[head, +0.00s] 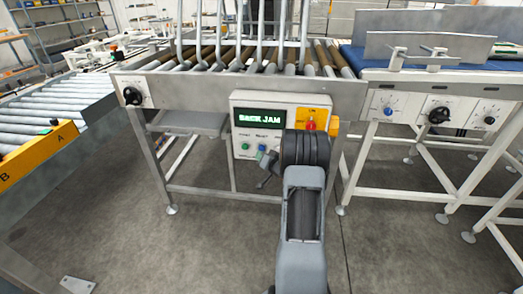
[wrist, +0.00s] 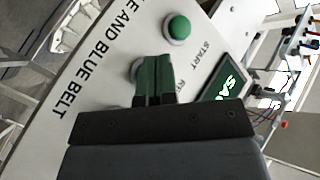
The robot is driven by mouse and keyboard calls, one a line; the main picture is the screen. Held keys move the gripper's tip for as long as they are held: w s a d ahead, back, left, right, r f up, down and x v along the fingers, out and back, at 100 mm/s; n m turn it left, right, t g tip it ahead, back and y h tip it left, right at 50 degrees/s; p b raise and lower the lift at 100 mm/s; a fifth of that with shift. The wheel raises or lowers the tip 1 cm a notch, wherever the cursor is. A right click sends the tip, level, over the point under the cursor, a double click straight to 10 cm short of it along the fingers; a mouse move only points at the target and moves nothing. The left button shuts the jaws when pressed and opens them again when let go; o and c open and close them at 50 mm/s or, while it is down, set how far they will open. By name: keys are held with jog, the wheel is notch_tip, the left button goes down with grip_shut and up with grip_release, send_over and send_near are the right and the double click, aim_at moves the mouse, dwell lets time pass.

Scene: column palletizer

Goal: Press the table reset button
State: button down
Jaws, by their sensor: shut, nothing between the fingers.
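The control box (head: 281,101) hangs below the roller table, with a lit display (head: 257,119) reading "BACK JAM". A green start button (head: 245,146) is on its lower left; it also shows in the wrist view (wrist: 179,27). The blue reset button (head: 262,148) is just right of it. My gripper (head: 268,160) is at the lower part of the box, beside the reset button. In the wrist view its shut fingertips (wrist: 153,62) cover most of the reset button, leaving part of its ring visible. I cannot tell whether they touch it.
A red stop button (head: 311,125) on a yellow plate is at the box's upper right. The roller table's frame (head: 200,90) runs above the box. A blue belt conveyor with knob panels (head: 440,112) stands at right.

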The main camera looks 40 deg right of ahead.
jog(key=shift+w+d, duration=0.65)
dwell(1.7)
dwell(0.3)
jog(key=shift+s+a, duration=0.65)
jog(key=shift+s, duration=0.05)
jog(key=shift+s+a+p, duration=0.45)
jog(key=shift+s+a, duration=1.25)
jog(key=shift+s, duration=0.1)
